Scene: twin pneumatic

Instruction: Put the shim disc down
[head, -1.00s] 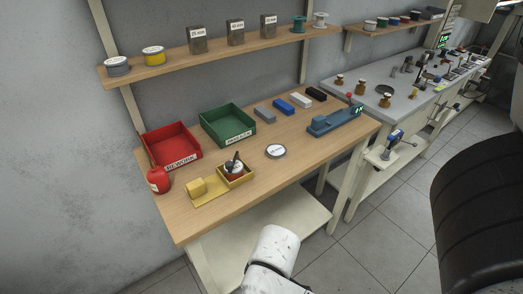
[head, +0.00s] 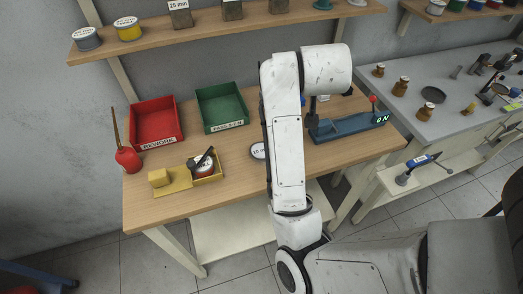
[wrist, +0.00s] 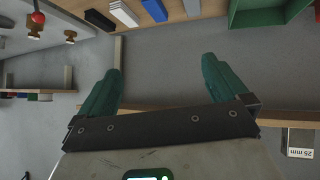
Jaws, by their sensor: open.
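A round disc with a white "mm" label, which looks like the shim disc (head: 258,151), lies flat on the wooden bench (head: 235,170). My arm partly covers it in the head view. In the wrist view my gripper (wrist: 162,68) is open, with its two teal fingers wide apart and nothing between them. It is up off the bench, and the disc is not seen in that view. In the head view my gripper cannot be made out behind my arm.
White (wrist: 123,13) and blue (wrist: 154,9) blocks show in the wrist view. A shelf (head: 220,27) with labelled blocks hangs above.

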